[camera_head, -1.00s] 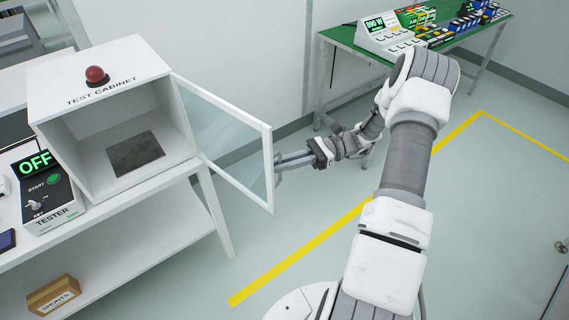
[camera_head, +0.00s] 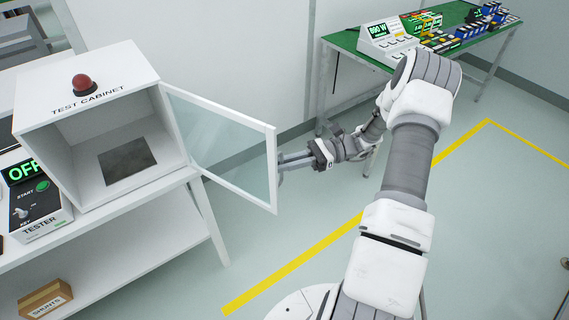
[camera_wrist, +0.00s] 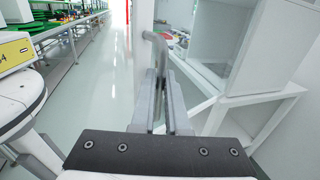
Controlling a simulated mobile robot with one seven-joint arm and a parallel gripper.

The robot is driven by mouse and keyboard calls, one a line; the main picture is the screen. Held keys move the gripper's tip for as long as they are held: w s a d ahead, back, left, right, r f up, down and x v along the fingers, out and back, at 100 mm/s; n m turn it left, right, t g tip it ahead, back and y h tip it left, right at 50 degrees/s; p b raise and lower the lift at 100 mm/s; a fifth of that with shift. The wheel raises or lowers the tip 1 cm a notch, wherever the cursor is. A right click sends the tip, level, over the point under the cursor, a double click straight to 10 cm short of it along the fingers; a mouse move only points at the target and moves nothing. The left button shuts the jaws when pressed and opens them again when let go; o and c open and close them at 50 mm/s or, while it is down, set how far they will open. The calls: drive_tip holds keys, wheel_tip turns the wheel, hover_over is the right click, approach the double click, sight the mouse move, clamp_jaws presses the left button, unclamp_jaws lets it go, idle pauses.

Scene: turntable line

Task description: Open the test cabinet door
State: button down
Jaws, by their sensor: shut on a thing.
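The white test cabinet (camera_head: 118,88) stands on a white bench at the left, with a red dome on top. Its glass door (camera_head: 222,140) is swung wide open to the right, and the inside shows a dark square plate (camera_head: 127,160) on the floor. My gripper (camera_head: 284,160) is at the door's free edge, on its outer side. In the wrist view my gripper (camera_wrist: 163,88) is shut on the grey bar handle (camera_wrist: 155,42). The cabinet side (camera_wrist: 218,35) shows to the right there.
A tester box (camera_head: 37,205) reading OFF stands left of the cabinet. A box marked SHUNTS (camera_head: 45,299) is on the lower shelf. A green-topped table (camera_head: 350,48) with devices stands behind my arm. Floor right of the bench is clear, with a yellow line (camera_head: 290,265).

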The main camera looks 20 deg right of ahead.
drive_tip(key=shift+w+a, duration=0.25)
drive_tip(key=c, duration=0.9)
unclamp_jaws()
drive_tip(key=shift+w+a, duration=0.1)
drive_tip(key=shift+s+d, duration=0.2)
drive_tip(key=d, duration=0.5)
drive_tip(key=d+b, duration=0.1)
drive_tip(key=d, duration=0.5)
drive_tip(key=s+d+b, duration=0.1)
drive_tip(key=d, duration=0.5)
drive_tip(key=shift+d, duration=0.2)
